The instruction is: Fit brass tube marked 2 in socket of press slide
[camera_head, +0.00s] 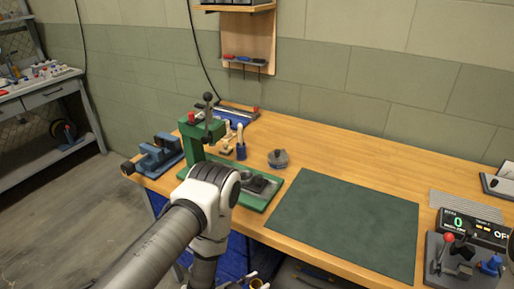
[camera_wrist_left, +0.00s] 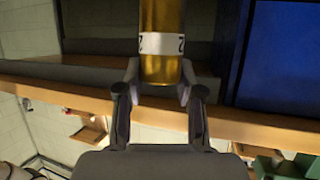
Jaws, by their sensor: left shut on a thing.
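The brass tube (camera_wrist_left: 162,18) fills the top middle of the left wrist view, with a white band (camera_wrist_left: 162,44) marked 2. My left gripper (camera_wrist_left: 160,78) is shut on its end, one finger on each side. In the head view the gripper (camera_head: 252,281) is at the bottom edge, below and in front of the table, mostly cut off, with a bit of brass (camera_head: 257,284) showing. The green press (camera_head: 191,149) stands at the table's left part; its dark slide (camera_head: 258,185) lies on the green base, partly behind my arm. The socket cannot be made out. My right gripper is not in view.
A dark green mat (camera_head: 345,222) lies bare in the table's middle. A blue vise (camera_head: 158,155) is left of the press, and a grey round part (camera_head: 278,158) is behind its base. A lever box (camera_head: 465,262) is at right. The table's front edge is near my gripper.

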